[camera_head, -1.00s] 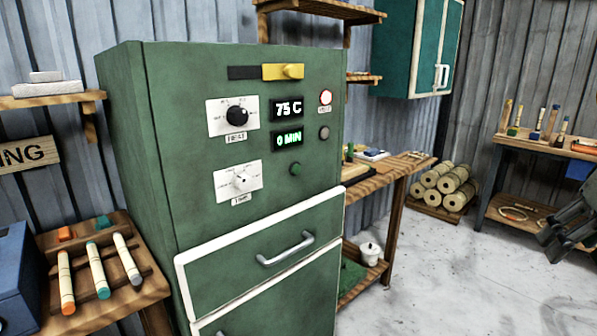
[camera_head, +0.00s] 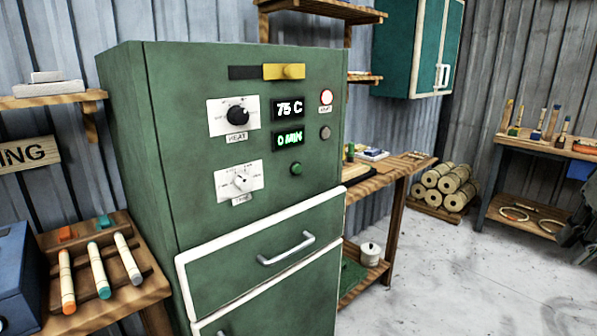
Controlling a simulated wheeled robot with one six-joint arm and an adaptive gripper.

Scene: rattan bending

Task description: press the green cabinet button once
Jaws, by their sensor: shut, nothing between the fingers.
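The green cabinet (camera_head: 190,150) stands upright left of centre, its control panel facing me. Its round green button (camera_head: 296,168) sits low on the panel, below the "0 MIN" display (camera_head: 288,140) and right of the lower white dial (camera_head: 240,181). Nothing touches or covers the button. My gripper (camera_head: 580,238) shows only as a dark, partly cut-off shape at the right edge, far from the cabinet. It is shut and empty.
A drawer with a handle (camera_head: 286,248) is below. A side table (camera_head: 120,305) with sticks is at left. The floor (camera_head: 440,290) at right is clear.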

